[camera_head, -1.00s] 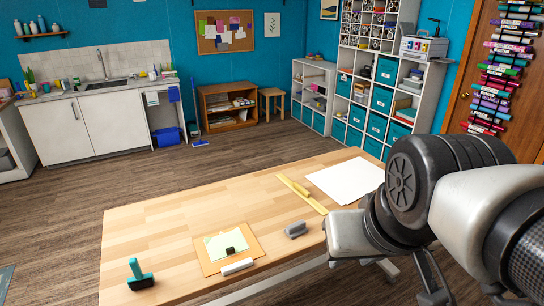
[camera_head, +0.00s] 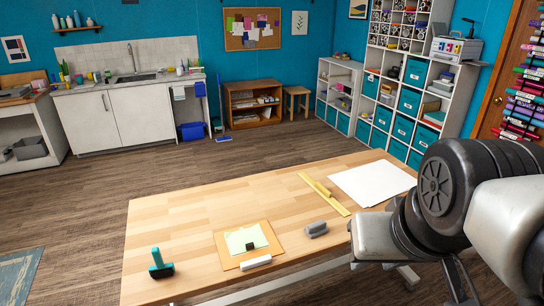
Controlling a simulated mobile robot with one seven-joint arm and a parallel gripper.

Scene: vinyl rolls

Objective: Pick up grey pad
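A small grey pad (camera_head: 316,229) lies on the light wooden table (camera_head: 190,219), near its front edge and right of the middle. It looks like a low grey block. Nothing touches it. My arm comes in from the right side of the picture, to the right of the pad. My gripper's fingertips are not clearly in view, so I cannot see what they hold.
An orange board (camera_head: 228,263) with pale green paper, a small dark block and a white bar (camera_head: 257,262) lies left of the pad. A teal-handled tool (camera_head: 160,264) stands further left. Behind are a yellow ruler (camera_head: 332,199) and white sheets (camera_head: 371,183).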

